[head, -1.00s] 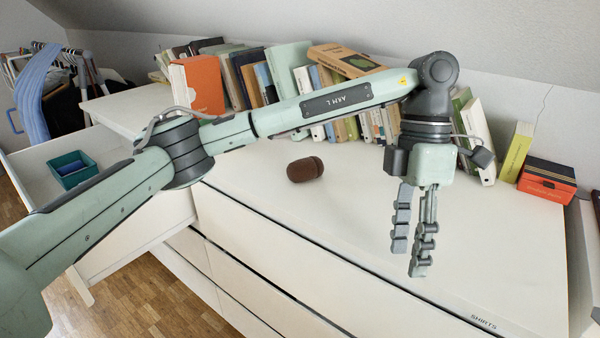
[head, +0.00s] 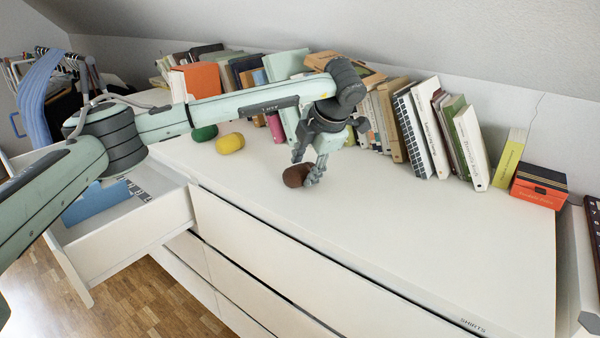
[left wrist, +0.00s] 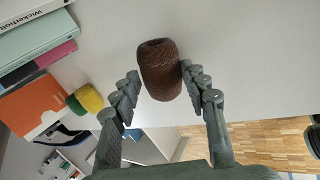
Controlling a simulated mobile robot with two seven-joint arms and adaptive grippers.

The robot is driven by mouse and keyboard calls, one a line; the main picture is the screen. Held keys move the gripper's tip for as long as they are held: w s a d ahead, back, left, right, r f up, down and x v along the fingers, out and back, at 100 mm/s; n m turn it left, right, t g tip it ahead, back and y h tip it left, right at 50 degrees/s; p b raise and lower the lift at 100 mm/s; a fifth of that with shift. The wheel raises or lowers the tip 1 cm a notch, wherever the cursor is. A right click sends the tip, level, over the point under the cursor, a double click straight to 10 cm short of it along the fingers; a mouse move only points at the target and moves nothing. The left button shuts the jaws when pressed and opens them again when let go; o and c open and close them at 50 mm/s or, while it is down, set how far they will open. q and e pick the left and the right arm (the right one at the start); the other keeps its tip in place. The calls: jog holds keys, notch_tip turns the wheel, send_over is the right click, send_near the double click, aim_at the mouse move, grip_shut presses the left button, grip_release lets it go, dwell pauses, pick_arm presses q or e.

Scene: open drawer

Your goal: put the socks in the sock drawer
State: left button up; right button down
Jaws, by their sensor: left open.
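A brown rolled sock bundle (head: 297,174) lies on the white dresser top. My left gripper (head: 305,177) is low over the dresser at this bundle. In the left wrist view, the brown bundle (left wrist: 160,68) sits between the tips of my open left fingers (left wrist: 158,80), close to the right finger; I cannot tell if they touch. A yellow bundle (head: 230,143) and a green bundle (head: 204,132) lie further back left, partly behind my arm. An open drawer (head: 150,225) at the left holds something blue (head: 95,203) and something striped. My right gripper is out of view.
A row of books (head: 400,125) lines the back wall, with an orange box (head: 539,187) at the right end. The dresser top (head: 400,240) is clear at the front and right. Clothes on a rack (head: 45,85) stand far left.

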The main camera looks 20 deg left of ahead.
pick_arm(q)
jog(key=shift+w+a+f, duration=0.2)
jog(key=shift+f, duration=0.35)
jog(key=shift+c, duration=0.3)
jog(key=c, duration=0.8)
jog(key=shift+r, duration=0.1)
jog(key=shift+c, duration=0.2)
